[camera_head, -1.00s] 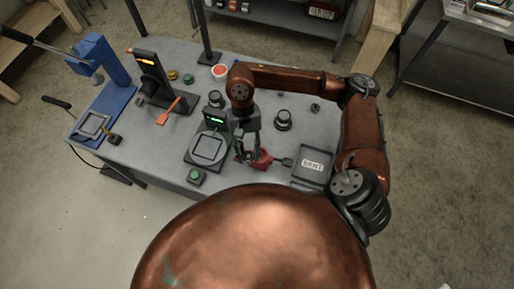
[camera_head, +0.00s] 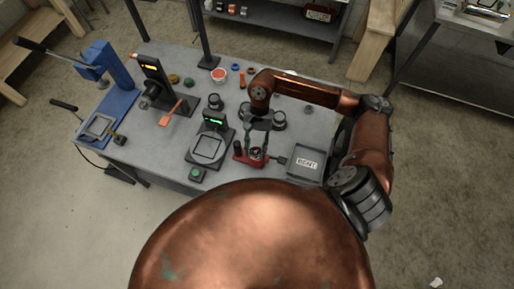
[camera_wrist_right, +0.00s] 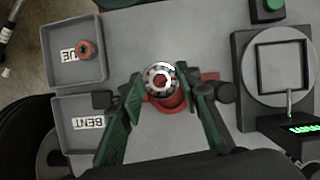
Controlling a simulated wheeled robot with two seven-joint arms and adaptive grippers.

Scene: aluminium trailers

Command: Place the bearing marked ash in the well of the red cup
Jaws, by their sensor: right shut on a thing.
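My right gripper (camera_head: 257,151) is over the red cup (camera_head: 240,158) on the grey bench. In the right wrist view its green-sided fingers (camera_wrist_right: 163,82) are shut on a bearing (camera_wrist_right: 162,77), a bright metal ring with balls showing. The red cup shows behind and beside the bearing in that view (camera_wrist_right: 181,101). The bearing looks roughly over the cup, but I cannot tell whether it touches the well. Red shows through its centre. No ash mark is readable. My left gripper is not in view.
A grey tray labelled BENT (camera_head: 292,171) lies right of the cup. A second tray (camera_wrist_right: 55,75) holds an orange-red ring (camera_wrist_right: 86,49). A scale with a green display (camera_head: 214,121) stands close left. Dark round parts (camera_head: 279,120) stand behind.

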